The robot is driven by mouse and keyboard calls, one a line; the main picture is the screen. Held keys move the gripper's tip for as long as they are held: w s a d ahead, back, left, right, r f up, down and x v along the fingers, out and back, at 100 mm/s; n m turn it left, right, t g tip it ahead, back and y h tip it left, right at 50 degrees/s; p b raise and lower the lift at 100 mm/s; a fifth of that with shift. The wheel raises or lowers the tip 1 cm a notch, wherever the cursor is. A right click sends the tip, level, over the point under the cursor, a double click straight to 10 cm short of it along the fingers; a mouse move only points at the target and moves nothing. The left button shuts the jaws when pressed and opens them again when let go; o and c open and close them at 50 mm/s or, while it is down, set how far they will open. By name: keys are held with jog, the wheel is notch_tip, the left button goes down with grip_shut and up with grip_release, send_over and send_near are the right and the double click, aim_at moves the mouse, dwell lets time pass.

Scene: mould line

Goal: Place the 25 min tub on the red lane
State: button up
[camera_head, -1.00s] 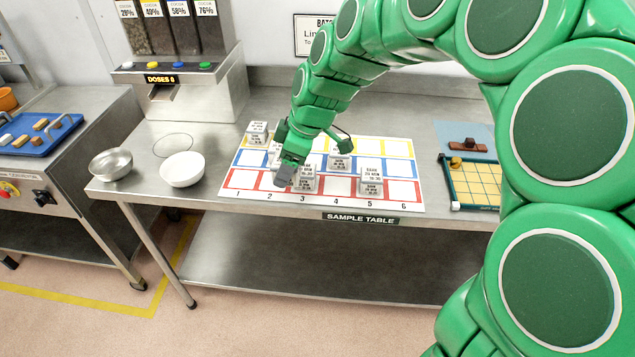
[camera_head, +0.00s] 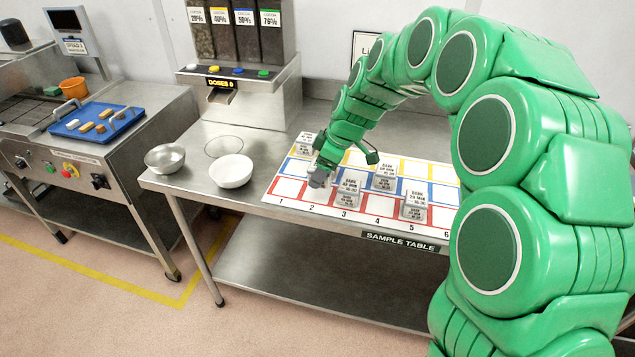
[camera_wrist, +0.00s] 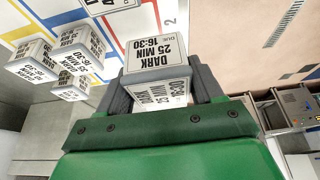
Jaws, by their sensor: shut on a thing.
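My gripper (camera_wrist: 163,88) is shut on a white-and-grey tub (camera_wrist: 158,68), whose labels read "DARK 25 MIN" and "DUE 16:30". In the head view my gripper (camera_head: 320,179) is at the sample mat's left part, near column 2. The held tub is mostly hidden there by the gripper. A printed 2 shows beside it in the wrist view. I cannot tell whether the tub touches the mat. The red lane (camera_head: 287,190) is the front row of the mat, with a tub (camera_head: 346,197) near column 3 and another (camera_head: 415,207) near column 5.
Another tub (camera_head: 386,177) stands in the blue lane, and one (camera_head: 305,143) at the mat's back left. A white bowl (camera_head: 231,172) and a metal bowl (camera_head: 165,158) stand left of the mat. The dispenser (camera_head: 240,90) is behind them.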

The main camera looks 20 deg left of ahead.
jog(key=shift+w+a+f, duration=0.3)
jog(key=shift+w+f, duration=0.3)
jog(key=shift+f, duration=0.25)
jog(key=shift+w+a+f, duration=0.35)
jog(key=shift+w+f, duration=0.2)
jog(key=shift+f, duration=0.25)
jog(key=shift+w+a+f, duration=0.3)
jog(key=shift+w+f, duration=0.3)
jog(key=shift+f, duration=1.65)
jog(key=o, duration=1.1)
jog(key=shift+f, duration=0.1)
jog(key=v, duration=1.2)
jog(key=shift+d, duration=0.15)
